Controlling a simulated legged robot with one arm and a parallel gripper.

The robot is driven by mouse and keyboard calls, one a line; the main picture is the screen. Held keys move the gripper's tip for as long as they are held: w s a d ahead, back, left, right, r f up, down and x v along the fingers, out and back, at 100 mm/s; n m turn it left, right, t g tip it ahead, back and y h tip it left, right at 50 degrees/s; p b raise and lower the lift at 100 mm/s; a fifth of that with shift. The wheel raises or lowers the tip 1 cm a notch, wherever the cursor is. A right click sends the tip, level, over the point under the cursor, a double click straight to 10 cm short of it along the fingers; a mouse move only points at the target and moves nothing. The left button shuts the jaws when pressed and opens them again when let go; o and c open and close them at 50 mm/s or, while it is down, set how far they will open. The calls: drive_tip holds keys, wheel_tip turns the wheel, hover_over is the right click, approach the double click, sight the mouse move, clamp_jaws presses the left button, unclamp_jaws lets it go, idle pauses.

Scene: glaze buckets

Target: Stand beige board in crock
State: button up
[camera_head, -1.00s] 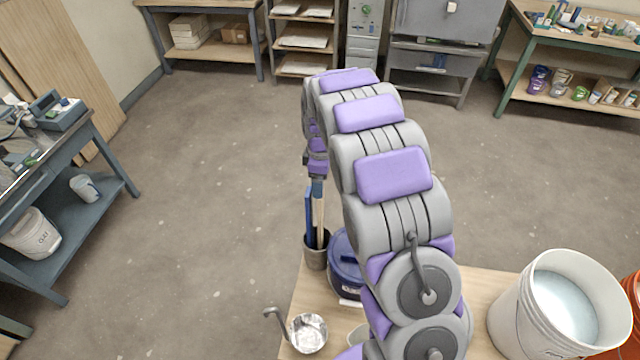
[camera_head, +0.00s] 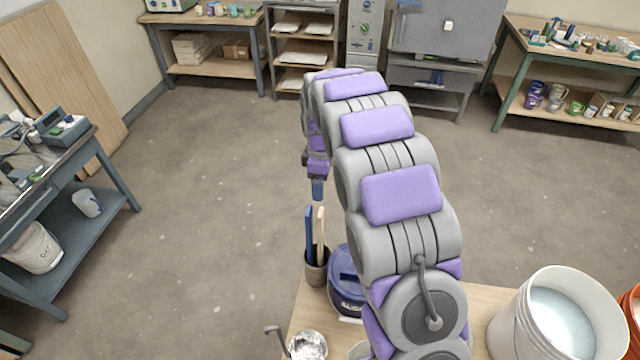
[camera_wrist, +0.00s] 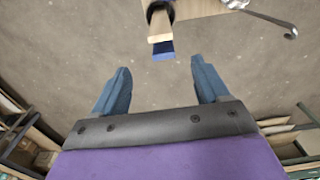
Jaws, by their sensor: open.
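The beige board (camera_head: 320,235) stands in the grey crock (camera_head: 316,270) at the table's far left corner, beside a blue board (camera_head: 309,230). In the wrist view the beige board (camera_wrist: 160,24) and the blue board (camera_wrist: 163,48) show end-on, with the dark crock (camera_wrist: 155,6) partly cut off at the top edge. My gripper (camera_head: 317,190) is above the boards, apart from them. In the wrist view my gripper (camera_wrist: 158,84) is open, its blue fingers wide apart with only floor between them. The bottom of the boards is hidden inside the crock.
A metal ladle (camera_head: 307,345) lies at the table's near left. A white bucket of pale liquid (camera_head: 545,325) stands at the right. The floor beyond the table is clear.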

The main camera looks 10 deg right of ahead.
drive_tip(key=shift+r+p, duration=0.8)
drive_tip(key=shift+r, duration=1.1)
drive_tip(key=shift+r, duration=0.1)
drive_tip(key=s+r+m, duration=0.2)
drive_tip(key=s+m, duration=0.2)
drive_tip(key=s, duration=1)
drive_tip(key=s+r+m+g, duration=0.1)
drive_tip(key=s+r+m, duration=0.2)
drive_tip(key=s, duration=1.1)
drive_tip(key=s+r+m, duration=0.3)
drive_tip(key=s+m, duration=0.3)
drive_tip(key=s, duration=0.8)
drive_tip(key=shift+s+d+r+m+g, duration=0.2)
drive_tip(key=shift+s+d+m+g, duration=0.1)
drive_tip(key=shift+d+g, duration=0.1)
